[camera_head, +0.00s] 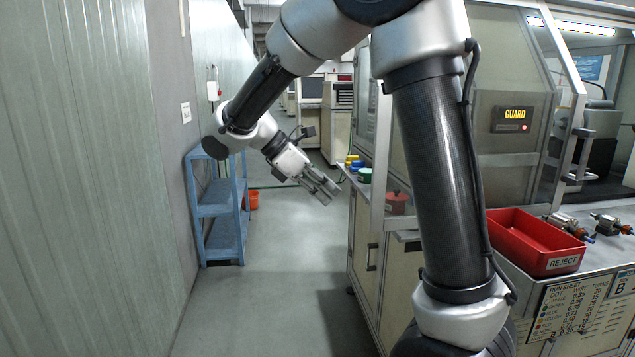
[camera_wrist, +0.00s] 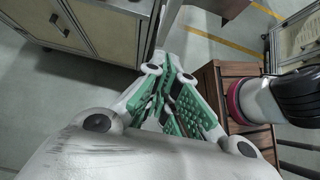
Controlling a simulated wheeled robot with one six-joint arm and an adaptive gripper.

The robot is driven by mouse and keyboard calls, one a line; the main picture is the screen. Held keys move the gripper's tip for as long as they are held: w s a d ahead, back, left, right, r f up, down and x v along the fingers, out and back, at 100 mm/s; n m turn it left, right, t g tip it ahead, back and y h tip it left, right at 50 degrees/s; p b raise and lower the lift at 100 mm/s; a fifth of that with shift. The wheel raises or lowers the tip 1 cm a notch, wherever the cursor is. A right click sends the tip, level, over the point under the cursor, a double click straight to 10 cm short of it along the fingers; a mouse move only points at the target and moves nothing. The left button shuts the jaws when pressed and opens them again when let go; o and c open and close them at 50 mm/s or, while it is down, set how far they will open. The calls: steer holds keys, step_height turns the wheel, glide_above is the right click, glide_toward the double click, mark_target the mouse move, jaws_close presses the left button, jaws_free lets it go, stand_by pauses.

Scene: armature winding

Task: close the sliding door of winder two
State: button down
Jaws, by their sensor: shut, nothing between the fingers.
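The winder (camera_head: 512,60) stands on the right in the head view, a grey cabinet with a lit GUARD display (camera_head: 514,114). A clear panel with a slanted metal frame and a bar handle (camera_head: 580,155) is at its front, which I take for the sliding door. To its right the machine's inside shows, so the door looks open. No winder number is legible. My gripper (camera_head: 321,186) is shut and empty, over the aisle left of the machine and well apart from the handle.
A red REJECT bin (camera_head: 530,242) and metal parts (camera_head: 568,224) sit on the bench ledge. A blue shelf (camera_head: 223,238) stands along the left wall, with an orange bucket (camera_head: 252,201) beside it. The aisle floor is clear. The wrist view shows a wooden crate (camera_wrist: 208,85).

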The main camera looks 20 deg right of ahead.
mark_target(370, 215)
steer(key=shift+s+d+f, duration=0.35)
steer(key=shift+d+f, duration=0.15)
steer(key=shift+d, duration=0.6)
steer(key=shift+s+d+f, duration=0.3)
steer(key=shift+d+f, duration=0.2)
steer(key=shift+d, duration=0.65)
steer(key=shift+s+d+f, duration=0.35)
steer(key=shift+d+f, duration=0.15)
steer(key=shift+d, duration=0.6)
